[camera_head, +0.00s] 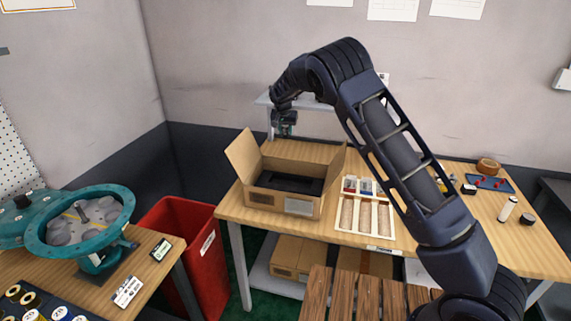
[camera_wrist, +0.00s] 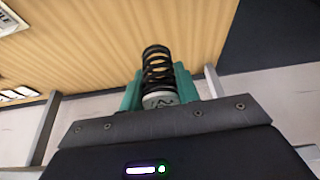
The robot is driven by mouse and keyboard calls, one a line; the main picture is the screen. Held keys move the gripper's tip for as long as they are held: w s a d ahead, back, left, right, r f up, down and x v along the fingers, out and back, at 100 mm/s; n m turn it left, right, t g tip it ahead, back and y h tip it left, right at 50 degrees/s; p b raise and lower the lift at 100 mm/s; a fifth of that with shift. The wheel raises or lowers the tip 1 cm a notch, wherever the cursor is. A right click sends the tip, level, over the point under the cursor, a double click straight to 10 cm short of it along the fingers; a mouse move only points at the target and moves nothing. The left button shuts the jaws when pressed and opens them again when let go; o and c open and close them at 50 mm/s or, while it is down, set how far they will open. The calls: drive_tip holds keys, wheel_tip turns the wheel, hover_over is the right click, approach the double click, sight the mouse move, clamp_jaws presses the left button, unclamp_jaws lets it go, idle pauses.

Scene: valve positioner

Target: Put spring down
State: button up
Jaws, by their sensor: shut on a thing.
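The spring (camera_wrist: 158,72) is a black coil with a pale, marked end piece, seen in the wrist view between the two teal fingers of my gripper (camera_wrist: 158,90). My gripper is shut on it. In the head view my gripper (camera_head: 285,128) hangs above the back left part of the wooden table (camera_head: 350,250), behind the open cardboard box. The spring is too small to make out there. In the wrist view the wooden surface lies beyond the spring, with a visible gap at its edge.
An open cardboard box (camera_head: 285,205) with a dark insert stands on the table. A compartmented wooden tray (camera_head: 364,215) is right of it. A grey shelf (camera_head: 262,99) stands behind. A red bin (camera_head: 185,250) and teal valve housing (camera_head: 80,226) are at left.

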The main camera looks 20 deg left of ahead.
wheel_tip(320, 180, down, 16)
drive_tip(key=shift+f, duration=0.1)
idle(0.5)
drive_tip(key=o, duration=1)
drive_tip(key=shift+f, duration=0.15)
